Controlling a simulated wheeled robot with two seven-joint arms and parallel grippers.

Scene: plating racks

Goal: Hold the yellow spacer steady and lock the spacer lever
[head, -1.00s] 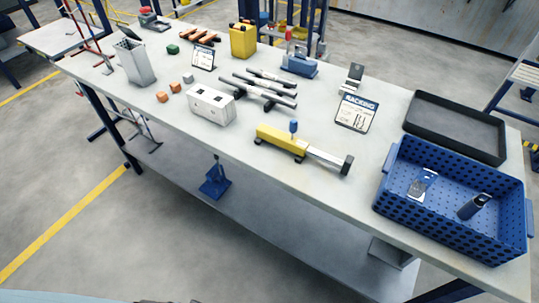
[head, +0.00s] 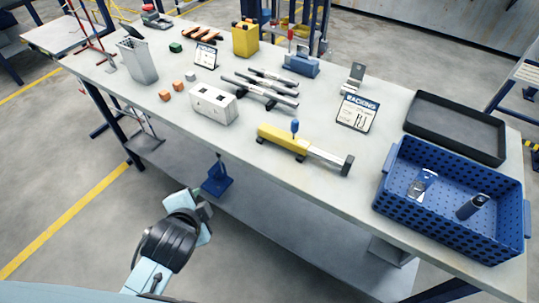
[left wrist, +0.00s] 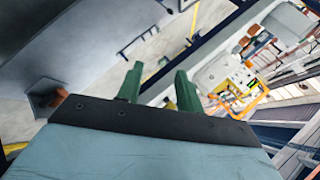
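The yellow spacer (head: 276,135) lies on the workbench near its front edge, with a silver bar and a dark end block reaching right. Its blue-tipped lever (head: 295,127) stands upright on the yellow body. My left gripper (head: 204,197) is low in front of the bench, left of the spacer and well apart from it. In the left wrist view its two green fingers (left wrist: 158,72) are apart with nothing between them. The spacer cannot be made out in the left wrist view. My right gripper is not in view.
A blue perforated crate (head: 450,232) holding two small items stands at the right, beside a black tray (head: 455,120). A white box (head: 213,105), dark rods (head: 262,88) and a racking card (head: 357,112) surround the spacer. The bench's front edge lies between gripper and spacer.

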